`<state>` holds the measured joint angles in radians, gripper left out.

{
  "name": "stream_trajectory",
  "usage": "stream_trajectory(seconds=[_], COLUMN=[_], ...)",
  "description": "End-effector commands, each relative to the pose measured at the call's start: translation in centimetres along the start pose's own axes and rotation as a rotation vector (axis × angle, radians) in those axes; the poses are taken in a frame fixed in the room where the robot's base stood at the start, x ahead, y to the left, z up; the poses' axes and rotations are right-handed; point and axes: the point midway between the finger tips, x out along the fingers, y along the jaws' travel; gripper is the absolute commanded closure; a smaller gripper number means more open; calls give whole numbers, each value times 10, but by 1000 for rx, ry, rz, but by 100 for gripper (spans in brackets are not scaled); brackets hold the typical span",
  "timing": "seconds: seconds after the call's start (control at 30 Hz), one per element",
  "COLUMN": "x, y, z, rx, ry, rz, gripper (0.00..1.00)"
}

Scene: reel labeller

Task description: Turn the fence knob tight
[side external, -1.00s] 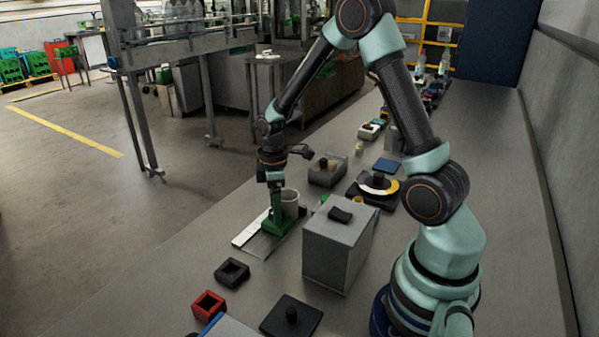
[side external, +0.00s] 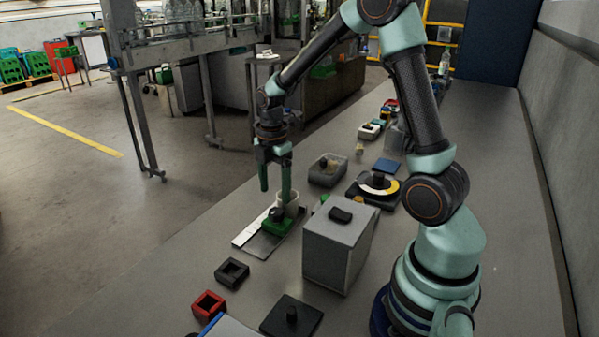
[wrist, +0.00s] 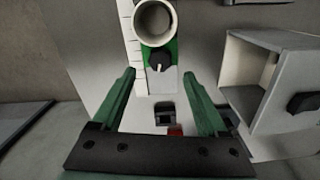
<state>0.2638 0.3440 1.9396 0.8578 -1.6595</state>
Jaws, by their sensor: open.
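The black fence knob (side external: 277,214) sits on top of the green fence block (side external: 275,227), which stands on a flat plate with a white scale strip (side external: 252,228). In the wrist view the knob (wrist: 160,62) lies on the green block just past and between my fingertips. A pale hollow roll (side external: 288,203) stands right behind the knob; its open end (wrist: 154,22) shows in the wrist view. My gripper (side external: 275,196) is open and empty above the knob, its two green fingers (wrist: 158,75) wide apart. The fingers do not appear to touch the knob.
A grey box (side external: 338,248) with a black handle stands close to the right. A dark square frame (side external: 232,272), a red one (side external: 209,305) and a black plate with a post (side external: 291,317) lie in front. A grey tray (side external: 327,171) and a round dial (side external: 378,184) stand behind.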

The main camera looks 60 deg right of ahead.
Motion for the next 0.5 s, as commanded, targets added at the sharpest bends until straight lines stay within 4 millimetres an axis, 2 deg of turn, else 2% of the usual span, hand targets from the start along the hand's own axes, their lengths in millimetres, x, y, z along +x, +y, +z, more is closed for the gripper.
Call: stream_trajectory(seconds=[0.03,0.33,0.5], x=[-10,-64,-82], y=[1,1,-10], z=[0,0,-12], rx=[0,1,142], ry=[-1,0,1], rz=[6,5,55], gripper=[24,24,24])
